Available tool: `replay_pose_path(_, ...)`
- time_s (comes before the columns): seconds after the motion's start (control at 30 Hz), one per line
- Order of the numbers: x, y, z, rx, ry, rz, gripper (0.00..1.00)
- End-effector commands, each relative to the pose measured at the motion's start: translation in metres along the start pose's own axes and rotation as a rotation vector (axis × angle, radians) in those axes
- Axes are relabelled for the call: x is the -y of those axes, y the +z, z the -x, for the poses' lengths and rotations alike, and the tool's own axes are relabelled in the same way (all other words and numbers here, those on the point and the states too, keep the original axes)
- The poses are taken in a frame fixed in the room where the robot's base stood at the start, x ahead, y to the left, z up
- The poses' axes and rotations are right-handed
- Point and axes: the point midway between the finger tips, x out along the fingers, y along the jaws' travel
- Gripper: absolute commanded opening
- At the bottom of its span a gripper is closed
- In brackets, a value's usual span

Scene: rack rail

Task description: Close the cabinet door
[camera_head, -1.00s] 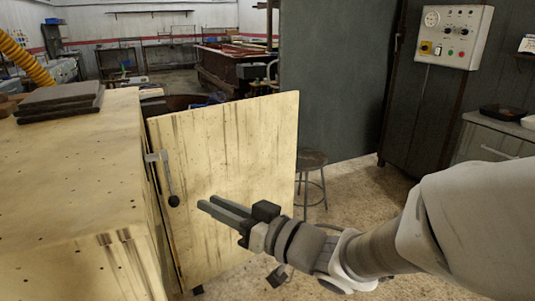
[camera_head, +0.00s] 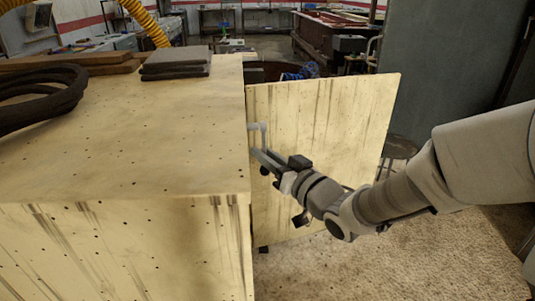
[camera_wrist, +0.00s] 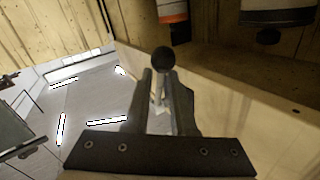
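The wooden cabinet (camera_head: 110,170) stands at the left in the head view. Its pale streaked door (camera_head: 330,140) stands open at its right side. A grey handle (camera_head: 257,130) is near the door's left edge; its black ball knob (camera_wrist: 162,58) shows in the wrist view. My gripper (camera_head: 257,155) is at the handle, in front of the door. In the wrist view my gripper's two fingers (camera_wrist: 163,100) stand apart, one on each side of the handle's stem, with a gap visible. Whether either finger touches the stem is unclear.
Dark slabs (camera_head: 176,62) and a black coiled hose (camera_head: 42,95) lie on the cabinet top. A round stool (camera_head: 398,148) stands behind the door, beside my arm. Open floor (camera_head: 400,262) lies at the front right. An orange and white object (camera_wrist: 172,10) shows in the wrist view.

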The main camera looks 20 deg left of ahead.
Motion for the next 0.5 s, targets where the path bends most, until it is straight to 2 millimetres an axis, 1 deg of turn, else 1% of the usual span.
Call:
replay_pose_path(0.1,0.0000,-0.0002,-0.0041,0.000,0.000,0.000,0.23)
replay_pose_path(0.33,-0.0001,-0.0003,-0.0042,0.000,0.001,0.000,0.23)
replay_pose_path(0.47,-0.0001,-0.0003,-0.0041,0.000,0.001,0.000,0.00)
replay_pose_path(0.5,-0.0001,-0.0003,-0.0040,0.000,0.001,0.000,0.00)
